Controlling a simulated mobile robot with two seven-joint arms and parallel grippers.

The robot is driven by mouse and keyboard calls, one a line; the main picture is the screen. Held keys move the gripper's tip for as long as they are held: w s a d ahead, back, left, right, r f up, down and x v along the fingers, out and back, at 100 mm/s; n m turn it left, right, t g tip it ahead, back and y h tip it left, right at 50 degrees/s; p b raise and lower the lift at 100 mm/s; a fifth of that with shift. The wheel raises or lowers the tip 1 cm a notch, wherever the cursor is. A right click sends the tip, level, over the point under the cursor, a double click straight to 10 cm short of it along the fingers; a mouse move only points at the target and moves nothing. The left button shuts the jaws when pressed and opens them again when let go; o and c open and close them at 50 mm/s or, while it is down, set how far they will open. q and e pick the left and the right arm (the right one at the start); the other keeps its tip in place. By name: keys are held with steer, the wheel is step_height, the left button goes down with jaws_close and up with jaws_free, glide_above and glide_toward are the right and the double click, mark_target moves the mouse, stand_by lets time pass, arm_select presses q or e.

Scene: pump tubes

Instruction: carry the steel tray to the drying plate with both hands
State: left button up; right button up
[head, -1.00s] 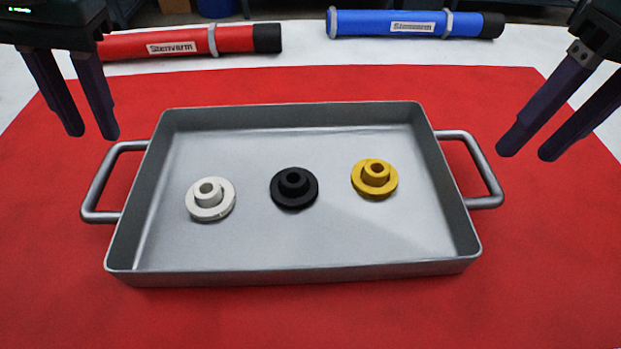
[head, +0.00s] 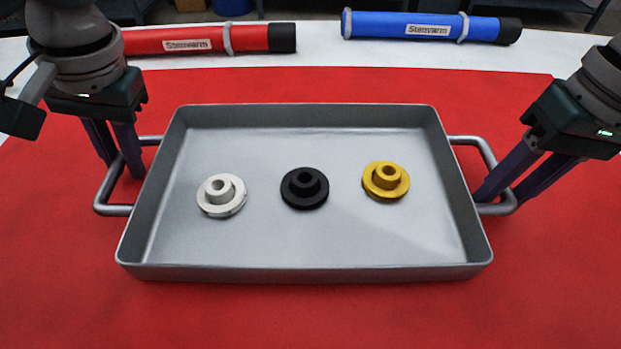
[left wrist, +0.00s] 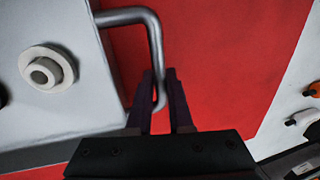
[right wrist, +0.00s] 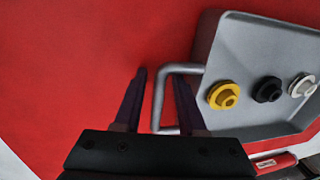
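The steel tray (head: 300,272) sits level on the red mat, with a white, a black and a yellow flanged part in it. My left gripper (head: 123,168) is at the tray's left handle (head: 101,190). In the left wrist view its fingers (left wrist: 160,76) stand a little apart, with the handle bar (left wrist: 157,38) passing between them. My right gripper (head: 498,199) is at the right handle (head: 489,156). In the right wrist view its fingers (right wrist: 160,76) are wider apart on either side of the handle bar (right wrist: 158,100). I cannot make out a drying plate.
A red tube (head: 190,40) and a blue tube (head: 420,26) lie on the white table behind the red mat (head: 310,315). The white part (head: 221,196), black part (head: 304,188) and yellow part (head: 385,181) stand apart inside the tray. The mat in front is clear.

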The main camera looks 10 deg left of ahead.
arm_select(q)
jaws_close()
arm_select(e)
steer(key=c, duration=0.3)
jaws_close()
stand_by(0.6)
